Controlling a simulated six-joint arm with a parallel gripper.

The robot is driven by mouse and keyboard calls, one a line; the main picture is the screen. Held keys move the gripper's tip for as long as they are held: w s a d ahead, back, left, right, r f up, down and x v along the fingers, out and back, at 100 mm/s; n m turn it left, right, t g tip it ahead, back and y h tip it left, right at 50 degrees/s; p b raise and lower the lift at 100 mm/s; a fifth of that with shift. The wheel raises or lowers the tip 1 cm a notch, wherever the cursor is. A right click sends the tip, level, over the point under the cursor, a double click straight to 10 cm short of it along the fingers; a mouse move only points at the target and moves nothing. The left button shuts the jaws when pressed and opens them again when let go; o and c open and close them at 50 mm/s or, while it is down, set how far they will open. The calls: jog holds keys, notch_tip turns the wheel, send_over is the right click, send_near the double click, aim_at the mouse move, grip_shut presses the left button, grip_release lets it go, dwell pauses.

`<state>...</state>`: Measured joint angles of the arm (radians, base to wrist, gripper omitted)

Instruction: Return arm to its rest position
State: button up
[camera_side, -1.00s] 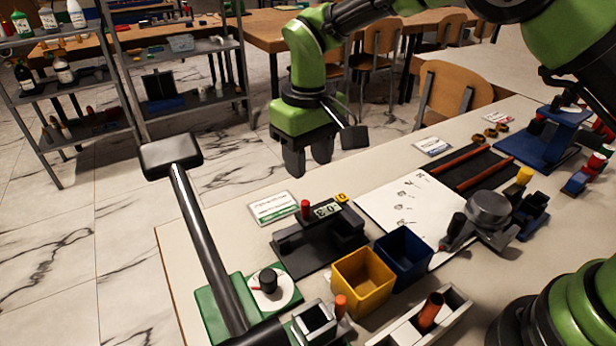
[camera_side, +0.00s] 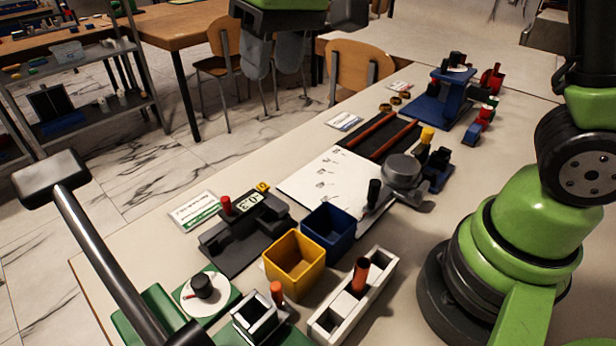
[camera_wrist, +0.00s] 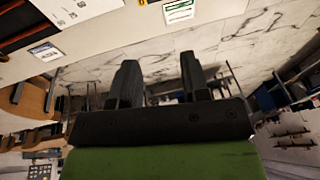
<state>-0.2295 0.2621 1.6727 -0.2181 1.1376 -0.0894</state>
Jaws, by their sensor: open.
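My gripper (camera_side: 288,62) is at the top of the side view, raised above the far edge of the table and cut off by the frame's upper border. Its grey fingers point down and stand apart with nothing between them. In the wrist view the two dark fingers of my gripper (camera_wrist: 160,85) are also spread, with only floor and furniture behind them. It touches nothing on the table.
The table (camera_side: 420,235) holds a yellow bin (camera_side: 295,265), a blue bin (camera_side: 328,235), a gauge with a digital display (camera_side: 245,225), a white block holder (camera_side: 350,300), a white sheet (camera_side: 318,185) and a blue stand (camera_side: 455,100). A black-headed post (camera_side: 50,178) rises at left.

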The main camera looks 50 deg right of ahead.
jog(key=s+d+r+m+t, duration=0.1)
jog(key=s+d+t, duration=0.1)
jog(key=s, duration=0.6)
jog(key=s+d+r+m+t, duration=0.2)
jog(key=s+d, duration=0.2)
jog(key=s, duration=0.5)
jog(key=shift+s+m+t+y, duration=0.15)
jog(key=shift+m+t+y, duration=0.15)
jog(key=shift+t, duration=0.1)
dwell(1.3)
